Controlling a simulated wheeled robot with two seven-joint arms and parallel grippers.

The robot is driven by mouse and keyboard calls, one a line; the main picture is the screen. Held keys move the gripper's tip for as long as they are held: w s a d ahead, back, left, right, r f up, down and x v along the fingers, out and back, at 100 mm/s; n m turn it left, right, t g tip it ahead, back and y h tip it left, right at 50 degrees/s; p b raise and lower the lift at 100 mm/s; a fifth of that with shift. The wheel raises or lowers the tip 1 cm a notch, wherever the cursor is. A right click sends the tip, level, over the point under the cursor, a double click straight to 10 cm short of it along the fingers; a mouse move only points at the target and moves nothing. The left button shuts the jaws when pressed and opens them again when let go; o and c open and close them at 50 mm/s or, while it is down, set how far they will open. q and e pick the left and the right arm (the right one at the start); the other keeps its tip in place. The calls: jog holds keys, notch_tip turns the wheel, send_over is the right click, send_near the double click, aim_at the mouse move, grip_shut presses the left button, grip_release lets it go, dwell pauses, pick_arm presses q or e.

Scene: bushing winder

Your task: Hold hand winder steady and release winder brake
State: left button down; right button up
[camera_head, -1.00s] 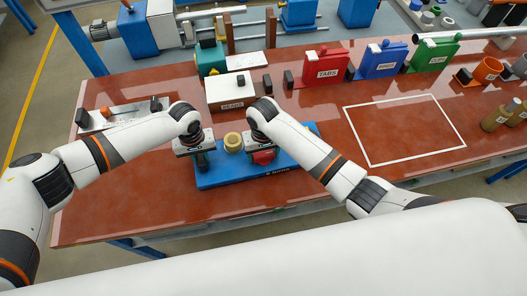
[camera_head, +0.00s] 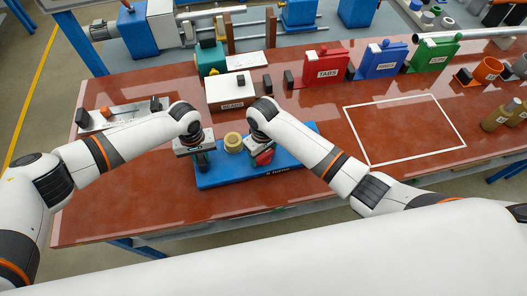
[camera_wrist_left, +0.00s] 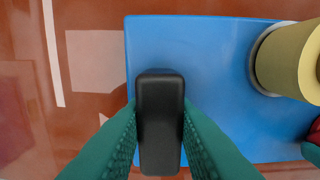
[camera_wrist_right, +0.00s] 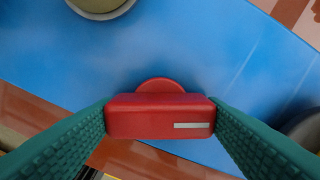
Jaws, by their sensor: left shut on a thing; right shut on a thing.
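The hand winder has a blue base (camera_head: 230,180) on the red-brown table, with a yellowish spool (camera_head: 233,143) standing in its middle. My left gripper (camera_wrist_left: 160,135) is shut on a black upright grip (camera_wrist_left: 160,100) at the left end of the base. My right gripper (camera_wrist_right: 160,118) is shut on a red block-shaped brake handle (camera_wrist_right: 160,122) to the right of the spool. In the head view my left gripper (camera_head: 202,158) and my right gripper (camera_head: 264,157) partly hide what they hold. The red handle looks turned at an angle to the base.
A white box (camera_head: 230,92) stands behind the winder. A metal plate with black knobs (camera_head: 125,113) lies at the left. The white-outlined area (camera_head: 405,130) at the right is empty.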

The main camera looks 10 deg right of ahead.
aim_at(264, 154)
jog(key=n, duration=1.2)
jog(key=shift+n, duration=0.4)
dwell(0.3)
jog(key=o, duration=1)
notch_tip(264, 154, up, 12)
